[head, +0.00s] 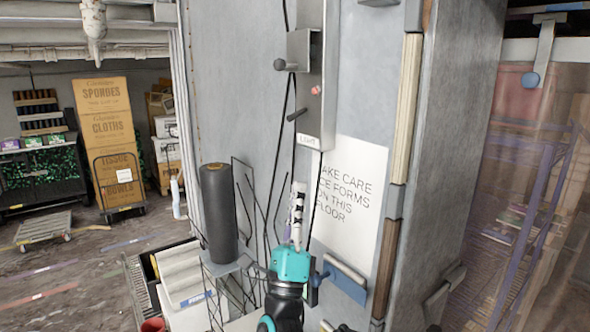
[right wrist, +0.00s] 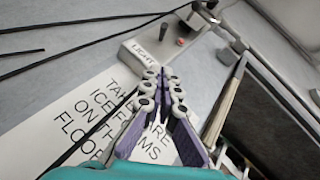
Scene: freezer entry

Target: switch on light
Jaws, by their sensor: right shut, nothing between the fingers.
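The light switch is a grey metal box (head: 317,120) on the grey wall panel, with a label reading LIGHT (head: 308,141) at its lower end. A dark-tipped lever (head: 298,114) sticks out from it, and a red knob (head: 316,90) sits above. In the right wrist view the box (right wrist: 150,48), the dark lever tip (right wrist: 164,30) and the red-orange knob (right wrist: 180,42) lie beyond the fingertips. My right gripper (head: 298,188) points up, shut and empty, below the label and apart from the lever; its fingers (right wrist: 163,75) fill the wrist view's middle. My left gripper is out of view.
A paper sign (head: 350,195) is on the wall panel beside my right gripper. Another dark-knobbed handle (head: 281,64) stands above the switch. Black cables hang along the panel. A dark cylinder (head: 218,212) stands at the left, and a blue-ended bracket (head: 345,281) at the right.

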